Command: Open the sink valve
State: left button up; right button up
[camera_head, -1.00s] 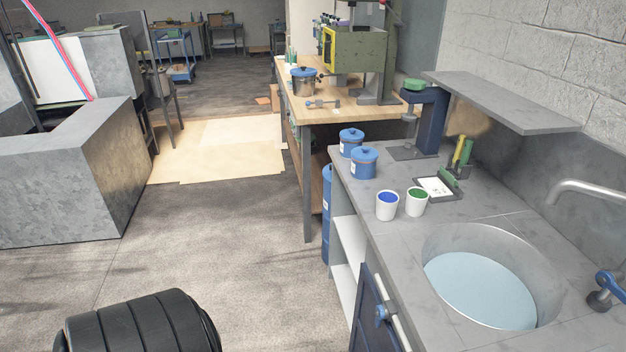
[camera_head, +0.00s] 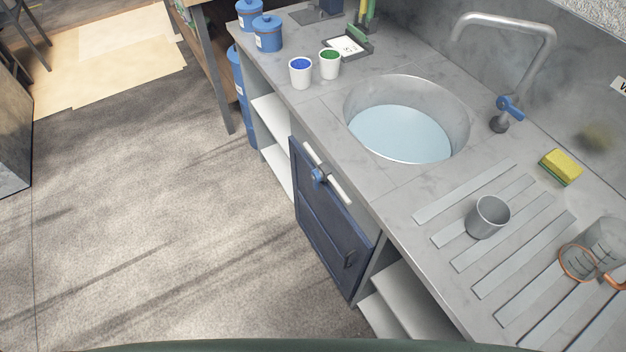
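The sink valve (camera_head: 508,108) has a blue handle on a dark round base. It stands on the grey counter to the right of the round sink basin (camera_head: 362,92), behind its right rim. The metal faucet (camera_head: 508,27) arches up behind the basin, and its spout points left. Light blue water or a pale blue bottom shows in the basin. I cannot tell whether any water runs from the spout. Neither of my grippers shows in the view.
White cups with blue (camera_head: 300,72) and green (camera_head: 329,64) contents stand left of the basin. A yellow sponge (camera_head: 561,167), a grey cup (camera_head: 488,217) and a measuring jug (camera_head: 601,247) are on the right of the counter. A blue cabinet door (camera_head: 327,225) is below. Open floor lies left.

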aim_at(318, 176)
jog(key=k+j+u, duration=0.1)
jog(key=j, duration=0.25)
jog(key=k+j, duration=0.15)
jog(key=j, duration=0.25)
jog(key=k+j+u, duration=0.15)
jog(key=j, duration=0.6)
jog(key=k+u, duration=0.05)
jog(key=k, duration=0.05)
